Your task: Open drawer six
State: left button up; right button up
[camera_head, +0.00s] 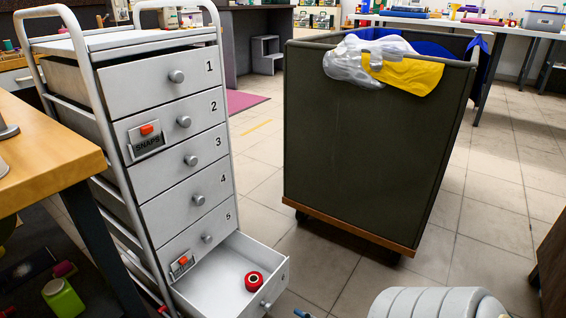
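A white wheeled drawer cart stands at the left, with drawers numbered 1 to 5 from the top, all shut. The drawer below number 5 (215,278) is pulled out to the right; its number is not readable. A red ring-shaped spool (254,282) lies inside it. The open drawer's round knob (265,303) shows on its front. Drawer five (203,240) is shut above it. Neither of my grippers is in view; a ribbed light grey part, apparently of my arm, shows at the bottom right, apart from the drawer.
A dark green wheeled bin (375,140) with bagged yellow and blue cloth stands right of the cart. A wooden table (45,135) borders the cart's left. Tiled floor (345,275) is open between drawer and bin. A small blue item (302,313) shows at the bottom edge.

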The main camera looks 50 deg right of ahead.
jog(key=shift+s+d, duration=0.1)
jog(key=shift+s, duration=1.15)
